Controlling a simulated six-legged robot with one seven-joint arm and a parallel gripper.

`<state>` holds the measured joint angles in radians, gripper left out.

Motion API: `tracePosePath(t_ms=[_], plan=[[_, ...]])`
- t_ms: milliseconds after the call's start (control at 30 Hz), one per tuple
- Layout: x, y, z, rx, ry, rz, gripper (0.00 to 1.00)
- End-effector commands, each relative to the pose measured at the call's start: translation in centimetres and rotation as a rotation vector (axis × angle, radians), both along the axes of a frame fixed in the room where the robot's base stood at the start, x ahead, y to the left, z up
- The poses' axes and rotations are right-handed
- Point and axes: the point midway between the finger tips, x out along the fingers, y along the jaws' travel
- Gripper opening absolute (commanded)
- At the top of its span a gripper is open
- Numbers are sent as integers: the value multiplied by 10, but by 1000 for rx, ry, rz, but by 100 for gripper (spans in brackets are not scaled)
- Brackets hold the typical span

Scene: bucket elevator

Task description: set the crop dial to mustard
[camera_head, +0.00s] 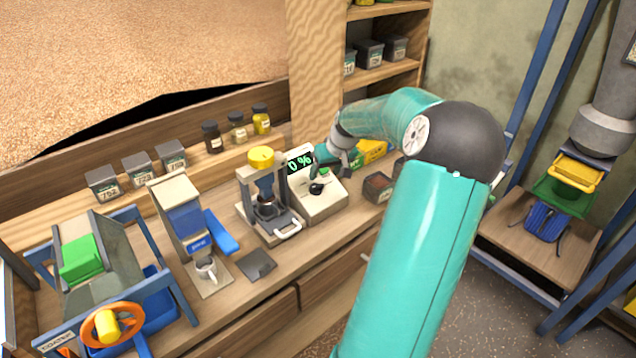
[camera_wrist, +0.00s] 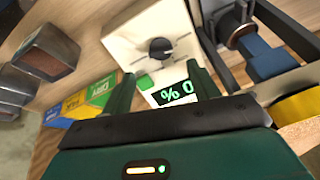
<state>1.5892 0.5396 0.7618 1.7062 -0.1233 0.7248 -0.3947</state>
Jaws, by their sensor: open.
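A white meter (camera_head: 318,207) stands on the wooden bench, with a green-lit display (camera_head: 300,163) reading 0 %. A black dial (camera_head: 317,188) sits on its sloping front; the crop marks around it are too small to read. The dial (camera_wrist: 160,48) also shows in the wrist view, just beyond my fingertips and roughly centred between them. My gripper (camera_wrist: 163,76) is open and empty, with one finger on each side of the display. I see no contact with the dial. In the head view my gripper (camera_head: 328,166) is above the meter's front, partly hidden by my arm.
A device with a yellow cap (camera_head: 262,157) and a white handle stands close left of the meter. A dark sample box (camera_head: 378,187) and a yellow-green carton (camera_wrist: 85,101) are on its other side. Several jars and labelled boxes line the back ledge. Bare bench lies in front.

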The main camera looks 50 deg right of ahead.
Motion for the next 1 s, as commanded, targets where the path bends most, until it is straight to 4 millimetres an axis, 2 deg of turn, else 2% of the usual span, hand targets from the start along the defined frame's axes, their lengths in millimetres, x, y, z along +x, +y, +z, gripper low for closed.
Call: tracePosePath(t_ms=[200, 333, 500, 733, 767, 900, 1000], plan=[[20, -3, -40, 3, 0, 5, 60], [28, -5, -57, 2, 0, 4, 60], [33, -7, -66, -2, -1, 5, 60], [33, -8, -66, -1, -1, 4, 60], [33, -8, -66, -1, -1, 4, 58], [33, -8, -66, -1, -1, 4, 31], [33, -8, -66, -1, -1, 4, 15]])
